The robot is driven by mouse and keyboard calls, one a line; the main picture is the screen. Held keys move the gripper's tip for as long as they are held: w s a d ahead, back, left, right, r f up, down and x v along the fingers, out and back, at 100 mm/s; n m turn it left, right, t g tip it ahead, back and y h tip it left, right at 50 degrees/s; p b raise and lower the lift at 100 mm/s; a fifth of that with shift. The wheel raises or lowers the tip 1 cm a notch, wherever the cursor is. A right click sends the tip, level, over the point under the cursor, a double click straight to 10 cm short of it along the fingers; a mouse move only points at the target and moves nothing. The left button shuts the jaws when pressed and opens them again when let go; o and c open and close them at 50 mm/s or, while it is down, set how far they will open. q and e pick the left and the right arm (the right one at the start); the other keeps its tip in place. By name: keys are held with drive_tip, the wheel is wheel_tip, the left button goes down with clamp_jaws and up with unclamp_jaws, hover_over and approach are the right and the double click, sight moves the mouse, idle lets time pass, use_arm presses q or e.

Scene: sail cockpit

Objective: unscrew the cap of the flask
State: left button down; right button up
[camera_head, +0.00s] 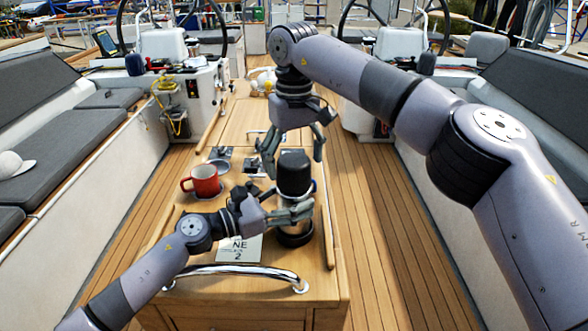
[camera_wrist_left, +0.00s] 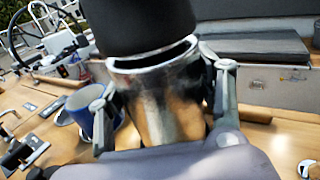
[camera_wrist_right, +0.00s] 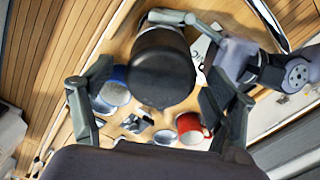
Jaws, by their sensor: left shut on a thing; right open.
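The flask stands upright on the wooden cockpit table, with a black cap (camera_head: 294,172) on top and a shiny metal body (camera_wrist_left: 162,105). My left gripper (camera_head: 290,210) is shut around the flask's body below the cap. My right gripper (camera_head: 293,152) is open, pointing down over the cap, one finger to each side. In the right wrist view the cap (camera_wrist_right: 162,68) lies between and beyond the open fingers, apart from both. The left gripper hides part of the body in the head view.
A red mug (camera_head: 202,180) stands left of the flask on the table (camera_head: 245,285). A blue mug (camera_wrist_right: 115,88) is close to the flask. A printed paper (camera_head: 240,249) lies near the front steel rail (camera_head: 235,269). Benches flank the cockpit.

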drive_tip(key=shift+r, duration=0.75)
drive_tip(key=shift+c, duration=0.5)
drive_tip(key=m, duration=0.4)
drive_tip(key=shift+r+m, duration=0.25)
drive_tip(key=shift+m, duration=0.15)
drive_tip(key=m, duration=0.4)
drive_tip(key=shift+r, duration=0.15)
drive_tip(key=m, duration=0.4)
drive_tip(key=shift+r, duration=0.2)
drive_tip(key=m, duration=0.6)
drive_tip(key=shift+r+m, duration=0.25)
drive_tip(key=shift+m, duration=0.15)
drive_tip(key=m, duration=0.6)
drive_tip(key=shift+a+r, duration=0.1)
drive_tip(key=shift+r, duration=0.2)
drive_tip(key=m, duration=0.4)
drive_tip(key=shift+r+m, duration=0.15)
drive_tip(key=shift+m, duration=0.15)
drive_tip(key=m, duration=0.6)
drive_tip(key=shift+r, duration=0.25)
drive_tip(key=m, duration=0.4)
drive_tip(key=shift+r+m, duration=0.15)
drive_tip(key=shift+m, duration=0.15)
drive_tip(key=shift+f, duration=3.95)
drive_tip(key=shift+c, duration=0.5)
